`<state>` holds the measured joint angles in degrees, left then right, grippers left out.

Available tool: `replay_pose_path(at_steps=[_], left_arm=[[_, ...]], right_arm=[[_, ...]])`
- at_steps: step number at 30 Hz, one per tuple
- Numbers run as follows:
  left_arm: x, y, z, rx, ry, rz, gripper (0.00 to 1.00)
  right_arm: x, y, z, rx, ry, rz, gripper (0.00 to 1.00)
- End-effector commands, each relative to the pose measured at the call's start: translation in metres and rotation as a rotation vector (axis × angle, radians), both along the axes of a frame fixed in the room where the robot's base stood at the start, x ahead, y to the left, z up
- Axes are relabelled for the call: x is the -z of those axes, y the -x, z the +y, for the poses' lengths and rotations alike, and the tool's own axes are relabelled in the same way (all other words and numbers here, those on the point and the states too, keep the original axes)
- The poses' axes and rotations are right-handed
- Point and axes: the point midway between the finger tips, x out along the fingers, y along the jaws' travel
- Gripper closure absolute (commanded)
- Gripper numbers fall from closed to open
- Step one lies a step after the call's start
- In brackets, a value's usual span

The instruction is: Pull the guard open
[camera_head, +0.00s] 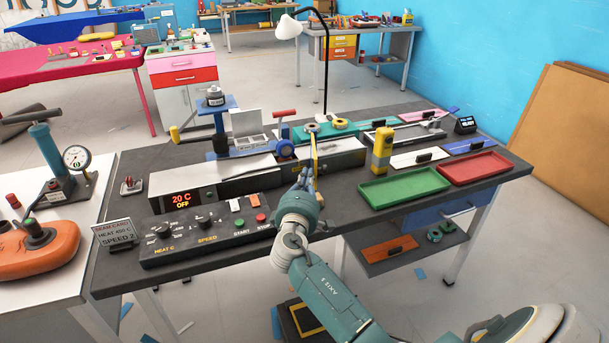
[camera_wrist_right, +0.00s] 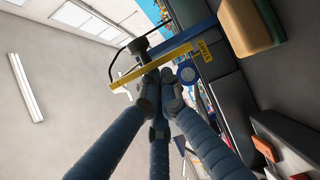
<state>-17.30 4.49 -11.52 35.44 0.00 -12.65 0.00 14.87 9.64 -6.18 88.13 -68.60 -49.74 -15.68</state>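The guard appears to be the long yellow bar (camera_head: 314,155) on the sealing machine in the middle of the dark bench. In the right wrist view the yellow bar (camera_wrist_right: 150,65) crosses just beyond my fingertips, with a yellow label hanging near its right end. My right gripper (camera_head: 306,178) is at the bar's near end, its fingers beside it. In the wrist view its fingertips (camera_wrist_right: 160,77) lie close together at the bar. Whether they grip it is hidden. My left gripper is not in view.
A control panel (camera_head: 205,231) with knobs and buttons is left of my right arm. A yellow bottle-like block (camera_head: 382,150), a green tray (camera_head: 404,187) and a red tray (camera_head: 474,168) stand to the right. A black lamp arm (camera_head: 326,60) rises behind the machine.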

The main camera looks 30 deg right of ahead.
Motion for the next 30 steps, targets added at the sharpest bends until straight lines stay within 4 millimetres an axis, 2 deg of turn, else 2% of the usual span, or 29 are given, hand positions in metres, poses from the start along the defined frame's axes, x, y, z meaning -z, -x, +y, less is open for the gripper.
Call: replay_pose_path(at_steps=[10,22,30], left_arm=[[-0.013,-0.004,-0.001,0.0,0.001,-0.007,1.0],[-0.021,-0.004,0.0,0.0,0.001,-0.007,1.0],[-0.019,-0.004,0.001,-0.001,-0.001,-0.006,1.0]], right_arm=[[-0.002,0.011,-0.014,-0.095,0.004,0.003,1.0],[0.0,0.029,-0.049,-0.343,0.006,0.004,1.0],[0.0,0.033,-0.062,-0.338,0.0,0.0,1.0]])
